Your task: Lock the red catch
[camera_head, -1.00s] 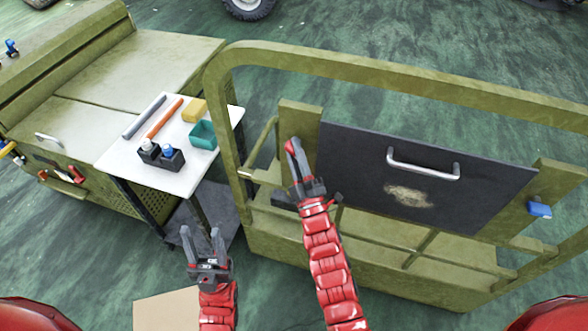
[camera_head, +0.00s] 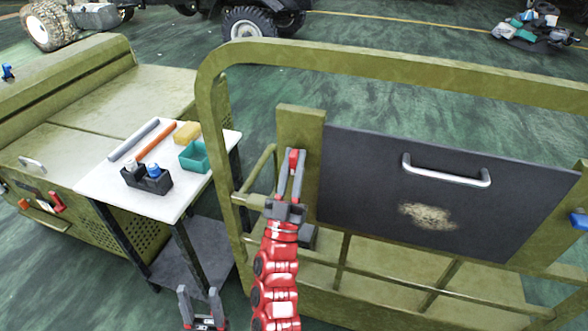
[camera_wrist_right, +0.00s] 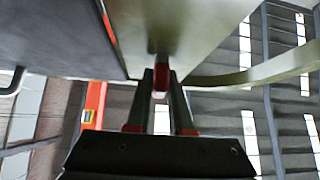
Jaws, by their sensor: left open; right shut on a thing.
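The red catch (camera_head: 293,157) is on the left post (camera_head: 300,118) of the green frame, beside the dark panel (camera_head: 430,190). My right gripper (camera_head: 291,168) is shut on it, and its fingers cover much of the catch. In the right wrist view, the red catch (camera_wrist_right: 162,76) shows between the fingertips, close against the post. The catch's exact angle is hard to tell. My left gripper (camera_head: 199,296) is open and empty, low in the head view, left of the right arm and apart from the frame.
A blue catch (camera_head: 579,220) is at the panel's right side. The panel has a metal handle (camera_head: 445,172). A white-topped table (camera_head: 110,185) with bottles, a teal box and rods stands left, beside a green cabinet (camera_head: 60,150). The frame's top rail (camera_head: 400,68) arches over the panel.

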